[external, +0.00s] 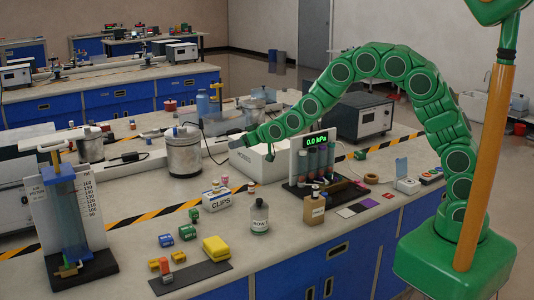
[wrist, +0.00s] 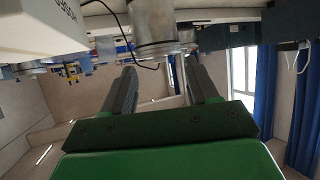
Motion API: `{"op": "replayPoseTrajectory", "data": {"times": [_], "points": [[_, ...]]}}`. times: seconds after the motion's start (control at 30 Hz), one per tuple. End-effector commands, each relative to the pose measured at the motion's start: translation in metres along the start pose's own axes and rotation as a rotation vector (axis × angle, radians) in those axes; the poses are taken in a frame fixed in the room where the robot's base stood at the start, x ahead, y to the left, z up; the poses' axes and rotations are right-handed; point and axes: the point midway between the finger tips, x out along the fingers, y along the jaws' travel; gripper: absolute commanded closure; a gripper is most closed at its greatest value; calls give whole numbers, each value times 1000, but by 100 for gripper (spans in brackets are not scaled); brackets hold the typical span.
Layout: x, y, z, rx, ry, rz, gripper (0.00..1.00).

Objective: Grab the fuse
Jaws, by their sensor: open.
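I cannot make out with certainty which thing is the fuse; several small parts on the bench are too small to tell. My gripper (external: 238,141) is at the end of the green segmented arm, above the middle of the bench, between the metal canister and the white box. In the wrist view my gripper (wrist: 163,82) shows two dark fingers spread apart with nothing between them. The wrist picture looks upside down.
A metal canister (external: 184,155) stands left of my gripper and a white box (external: 262,160) right of it. Near the front are a CLIPS box (external: 217,198), a glass bottle (external: 259,217), a tube rack (external: 297,186) and a yellow block (external: 216,248). A water column (external: 68,215) stands front left.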

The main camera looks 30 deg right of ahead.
Motion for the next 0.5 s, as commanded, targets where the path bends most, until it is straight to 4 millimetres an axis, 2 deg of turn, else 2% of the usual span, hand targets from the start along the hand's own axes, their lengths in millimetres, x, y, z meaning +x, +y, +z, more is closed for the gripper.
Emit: {"op": "replayPoseTrajectory", "data": {"times": [0.03,0.1,0.2,0.33,0.5], "points": [[7,0,19,0,-9,0,41],[18,0,43,0,-11,0,41],[31,0,70,0,-11,1,41],[44,0,96,0,-8,1,41],[52,0,110,0,-3,1,41]]}}
